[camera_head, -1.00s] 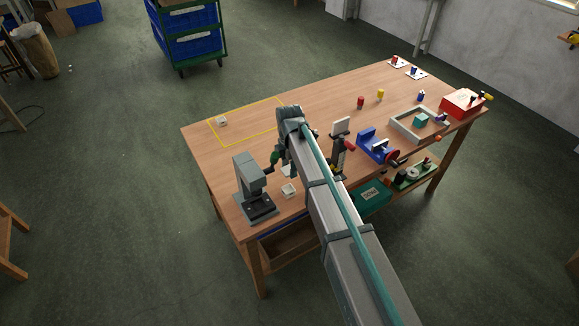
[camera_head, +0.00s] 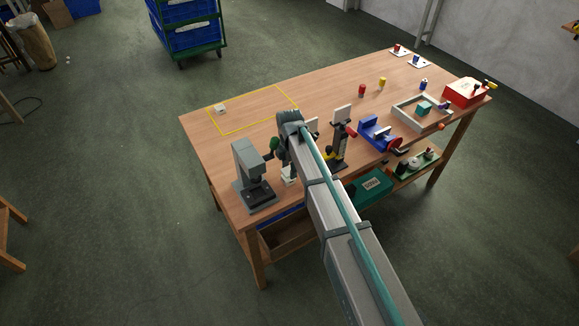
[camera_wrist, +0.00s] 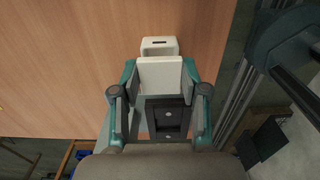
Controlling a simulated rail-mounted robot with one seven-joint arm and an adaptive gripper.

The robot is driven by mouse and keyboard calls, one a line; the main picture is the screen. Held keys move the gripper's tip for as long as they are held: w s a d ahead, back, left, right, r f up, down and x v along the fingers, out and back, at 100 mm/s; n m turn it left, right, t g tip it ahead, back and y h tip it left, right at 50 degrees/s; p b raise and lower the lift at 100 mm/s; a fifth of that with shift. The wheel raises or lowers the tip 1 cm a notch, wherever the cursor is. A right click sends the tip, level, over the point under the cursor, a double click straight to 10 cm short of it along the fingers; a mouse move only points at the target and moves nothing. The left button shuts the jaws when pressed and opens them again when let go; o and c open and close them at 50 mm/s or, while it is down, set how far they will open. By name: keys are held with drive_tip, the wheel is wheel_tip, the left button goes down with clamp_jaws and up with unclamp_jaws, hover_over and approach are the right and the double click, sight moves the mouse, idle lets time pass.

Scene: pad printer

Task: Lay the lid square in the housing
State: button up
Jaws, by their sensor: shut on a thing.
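My gripper (camera_wrist: 160,82) is shut on a flat off-white piece, which I take to be the lid (camera_wrist: 160,75). It spans the space between the two teal fingers in the wrist view. Just beyond it stands a small off-white block with a dark slot (camera_wrist: 158,43), apparently the housing. In the head view the housing (camera_head: 289,180) is a small white shape near the table's front edge, beside my arm. My gripper and arm partly hide that spot.
A grey pad printer (camera_head: 251,175) stands just left of my gripper. A black stand (camera_head: 340,148) and a blue vise (camera_head: 377,133) stand to the right. Another small white part (camera_head: 220,108) lies inside the yellow outline (camera_head: 254,128); most of that area is clear.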

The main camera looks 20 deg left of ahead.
drive_tip(key=shift+f+b, duration=0.4)
drive_tip(key=shift+f, duration=0.6)
idle(0.7)
drive_tip(key=o, duration=0.8)
drive_tip(key=shift+o, duration=0.2)
drive_tip(key=shift+r+p, duration=1.6)
drive_tip(key=shift+r, duration=1.45)
